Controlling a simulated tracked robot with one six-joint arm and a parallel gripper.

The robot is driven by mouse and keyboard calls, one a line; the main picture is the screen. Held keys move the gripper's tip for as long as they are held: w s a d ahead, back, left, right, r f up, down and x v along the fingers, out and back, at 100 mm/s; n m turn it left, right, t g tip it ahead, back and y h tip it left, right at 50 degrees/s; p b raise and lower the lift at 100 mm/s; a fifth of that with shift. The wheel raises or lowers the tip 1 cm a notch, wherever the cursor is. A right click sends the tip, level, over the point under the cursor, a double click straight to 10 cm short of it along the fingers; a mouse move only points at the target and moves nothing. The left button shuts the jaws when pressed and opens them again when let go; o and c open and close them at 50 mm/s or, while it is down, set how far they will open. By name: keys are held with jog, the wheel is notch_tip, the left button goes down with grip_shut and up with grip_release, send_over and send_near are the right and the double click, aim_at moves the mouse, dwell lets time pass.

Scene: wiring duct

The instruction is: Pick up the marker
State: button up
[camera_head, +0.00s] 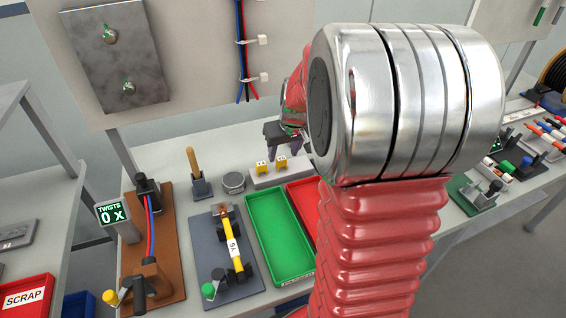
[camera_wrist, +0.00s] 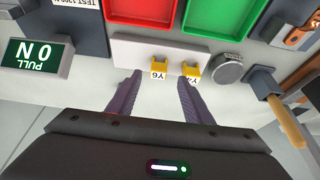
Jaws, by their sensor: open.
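Two small yellow wire markers sit on a white block (camera_head: 268,179) on the bench. One marker, labelled Y6 (camera_wrist: 159,63), is the left one in the wrist view and the right one in the head view (camera_head: 281,163). The other marker (camera_wrist: 191,69) has a label I cannot fully read; it also shows in the head view (camera_head: 261,167). My gripper (camera_wrist: 160,78) is open and empty. Its fingertips lie on either side of Y6 in the wrist view, with the right tip between the two markers. Contact cannot be told. My arm hides part of the bench in the head view.
A green tray (camera_head: 278,237) and a red tray (camera_head: 304,194) lie in front of the block. A round metal tin (camera_head: 233,182) and a wooden-handled tool (camera_head: 194,165) stand to its left. A wall panel (camera_head: 190,60) rises behind the bench.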

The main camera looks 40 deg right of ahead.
aim_at(282, 159)
jog(key=shift+w+f, duration=0.25)
jog(key=shift+f, duration=0.35)
jog(key=shift+x, duration=2.6)
jog(key=shift+d, duration=0.2)
jog(key=shift+r, duration=0.1)
jog(key=c, duration=1.1)
